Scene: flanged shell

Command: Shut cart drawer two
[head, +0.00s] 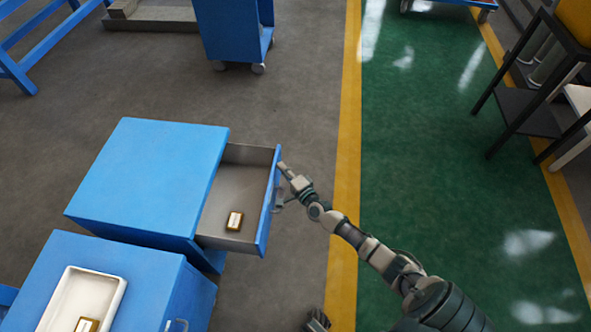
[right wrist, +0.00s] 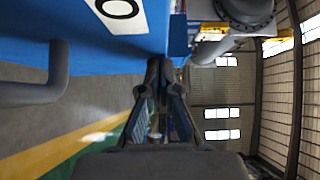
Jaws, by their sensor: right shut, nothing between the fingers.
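A blue cart (head: 150,175) has a drawer (head: 245,185) pulled well out to the right, with its grey inside showing. Its blue front panel (head: 268,215) faces right and has a bar handle. In the right wrist view the blue panel (right wrist: 95,62) carries a white label (right wrist: 120,12) with a dark figure, partly cut off. The grey handle (right wrist: 57,75) shows at left there. My right gripper (head: 283,168) is shut and empty at the far end of the drawer front; its fingertips (right wrist: 160,72) are close by the blue panel, contact unclear.
A small boxed item (head: 234,221) lies in the open drawer. A second blue cabinet (head: 150,275) with a white tray (head: 118,290) stands nearer.

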